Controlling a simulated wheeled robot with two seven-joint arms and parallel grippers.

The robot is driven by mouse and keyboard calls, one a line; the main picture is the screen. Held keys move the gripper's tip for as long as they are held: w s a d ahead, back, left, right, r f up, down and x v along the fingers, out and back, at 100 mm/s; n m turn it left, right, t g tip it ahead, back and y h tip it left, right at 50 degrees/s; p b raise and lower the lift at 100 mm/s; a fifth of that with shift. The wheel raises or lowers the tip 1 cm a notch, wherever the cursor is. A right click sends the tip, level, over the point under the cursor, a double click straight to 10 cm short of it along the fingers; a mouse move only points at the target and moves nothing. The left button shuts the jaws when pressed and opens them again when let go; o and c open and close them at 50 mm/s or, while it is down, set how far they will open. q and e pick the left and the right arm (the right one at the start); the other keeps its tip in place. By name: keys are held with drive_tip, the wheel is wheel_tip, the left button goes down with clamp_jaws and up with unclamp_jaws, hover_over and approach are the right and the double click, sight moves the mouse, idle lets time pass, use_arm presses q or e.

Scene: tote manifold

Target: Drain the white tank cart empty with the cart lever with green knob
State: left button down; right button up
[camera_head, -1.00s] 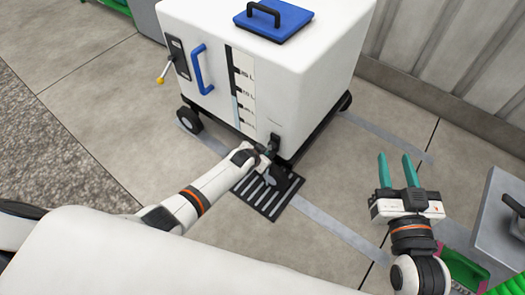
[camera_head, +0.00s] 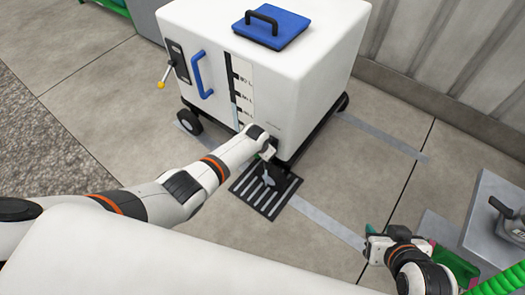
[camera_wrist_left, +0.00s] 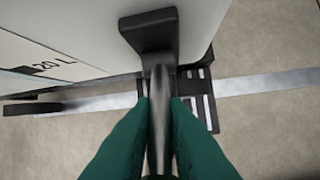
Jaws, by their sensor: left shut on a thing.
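The white tank cart (camera_head: 300,75) stands upright, with a scale strip (camera_head: 240,95) on its front face. A thin blue band shows low beside the strip. My left gripper (camera_head: 264,154) is at the cart's lower front corner. In the left wrist view my green left fingers (camera_wrist_left: 160,110) are shut on the grey lever bar (camera_wrist_left: 160,80), which extends from a black block (camera_wrist_left: 150,32) on the cart. The green knob cannot be told apart from the green fingers. My right gripper (camera_head: 372,243) is away from the cart at lower right; its finger gap is unclear.
A slotted floor drain (camera_head: 250,192) lies below the cart's corner. A lever with a yellow knob (camera_head: 161,85) and a blue handle (camera_head: 203,75) are on the cart. A grey box (camera_head: 490,200) and green hose (camera_head: 508,280) are at right. The floor between is clear.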

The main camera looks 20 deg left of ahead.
use_arm(q)
drive_tip(key=shift+s+a+f+g, duration=0.3)
drive_tip(key=shift+s+a+f, duration=0.05)
drive_tip(key=shift+s, duration=0.05)
drive_tip(key=c, duration=1.4)
unclamp_jaws()
drive_tip(key=shift+a+r, duration=0.1)
drive_tip(key=shift+c, duration=0.2)
drive_tip(key=shift+r, duration=0.15)
drive_tip(key=shift+w+d, duration=0.1)
drive_tip(key=shift+d, duration=0.1)
